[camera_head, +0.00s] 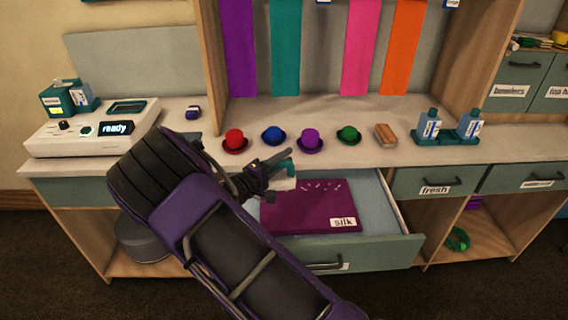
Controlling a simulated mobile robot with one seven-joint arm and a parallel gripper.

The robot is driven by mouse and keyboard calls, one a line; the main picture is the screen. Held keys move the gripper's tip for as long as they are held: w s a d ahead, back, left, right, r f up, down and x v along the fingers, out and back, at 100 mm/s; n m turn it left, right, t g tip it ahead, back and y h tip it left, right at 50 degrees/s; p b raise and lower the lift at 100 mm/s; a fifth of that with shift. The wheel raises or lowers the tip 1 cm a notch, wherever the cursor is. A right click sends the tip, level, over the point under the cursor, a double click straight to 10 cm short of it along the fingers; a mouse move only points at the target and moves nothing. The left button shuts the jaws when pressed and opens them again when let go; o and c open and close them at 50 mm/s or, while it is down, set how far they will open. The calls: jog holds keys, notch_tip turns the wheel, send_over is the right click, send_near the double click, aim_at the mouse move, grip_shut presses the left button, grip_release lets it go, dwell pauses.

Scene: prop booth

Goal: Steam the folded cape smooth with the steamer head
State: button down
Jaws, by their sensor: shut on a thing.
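The folded cape (308,208) is a flat magenta-purple bundle with a white "silk" label, lying in an open drawer (375,252). Several small pale marks show near its back edge. My gripper (279,170) is just above the cape's back left corner, shut on the steamer head (284,181), a small white and teal piece. I cannot tell whether the steamer head touches the cape. The white steamer base (78,138) stands on the counter at the left, and its display reads "ready". My arm hides the drawer's left side.
Teal bottles (430,124) stand in a tray at the right. Colored strips (286,50) hang behind. A closed drawer (434,183) is labelled "fresh".

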notch_tip(320, 180, up, 9)
jog(key=p, duration=0.3)
jog(key=shift+p, duration=0.4)
jog(key=shift+f, duration=0.1)
